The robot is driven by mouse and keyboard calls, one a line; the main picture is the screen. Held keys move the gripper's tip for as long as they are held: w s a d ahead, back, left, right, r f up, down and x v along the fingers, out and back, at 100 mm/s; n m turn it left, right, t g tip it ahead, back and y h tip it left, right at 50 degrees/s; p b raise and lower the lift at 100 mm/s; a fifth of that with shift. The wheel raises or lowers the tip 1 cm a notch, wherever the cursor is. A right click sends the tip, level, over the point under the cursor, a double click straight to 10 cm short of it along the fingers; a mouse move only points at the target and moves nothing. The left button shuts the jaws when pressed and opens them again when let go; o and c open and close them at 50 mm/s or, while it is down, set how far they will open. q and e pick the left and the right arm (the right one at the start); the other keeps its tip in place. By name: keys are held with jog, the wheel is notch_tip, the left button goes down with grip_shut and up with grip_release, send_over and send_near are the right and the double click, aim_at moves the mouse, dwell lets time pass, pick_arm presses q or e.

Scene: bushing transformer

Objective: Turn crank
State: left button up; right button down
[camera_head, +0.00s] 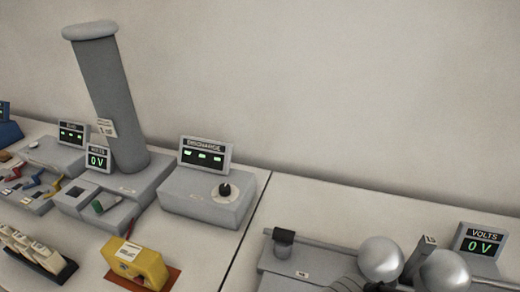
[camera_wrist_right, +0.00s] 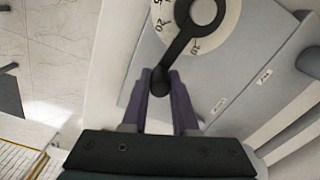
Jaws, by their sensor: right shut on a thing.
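A dark crank (camera_wrist_right: 180,45) with a round hub and a knob at its end shows in the right wrist view. It sits over a pale round dial (camera_wrist_right: 229,22) with numbers, on a grey housing (camera_wrist_right: 245,78). My right gripper (camera_wrist_right: 161,82) has its purple fingers on both sides of the crank's knob and is shut on it. The crank cannot be made out in the head view. A grey device with two metal spheres (camera_head: 381,260) stands at the lower right there, beside a VOLTS display (camera_head: 481,243) reading 0 V. My left gripper is not in view.
A DISCHARGE box (camera_head: 208,198) with a black knob stands mid-table. Left of it are a tall grey column (camera_head: 106,105), a yellow device (camera_head: 137,264) and a row of switches (camera_head: 34,250). A seam divides the tabletops. In the right wrist view, tiled floor (camera_wrist_right: 75,45) shows at left.

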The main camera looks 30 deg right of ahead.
jog(key=shift+s+a, duration=0.25)
jog(key=shift+a, duration=0.2)
dwell(0.3)
jog(key=c, duration=0.7)
grip_release()
jog(key=shift+r, duration=0.1)
notch_tip(320, 180, up, 8)
jog(key=p, duration=0.6)
jog(key=shift+r+p, duration=0.2)
jog(key=shift+p, duration=0.1)
jog(key=shift+r+p, duration=0.3)
jog(key=shift+r, duration=0.4)
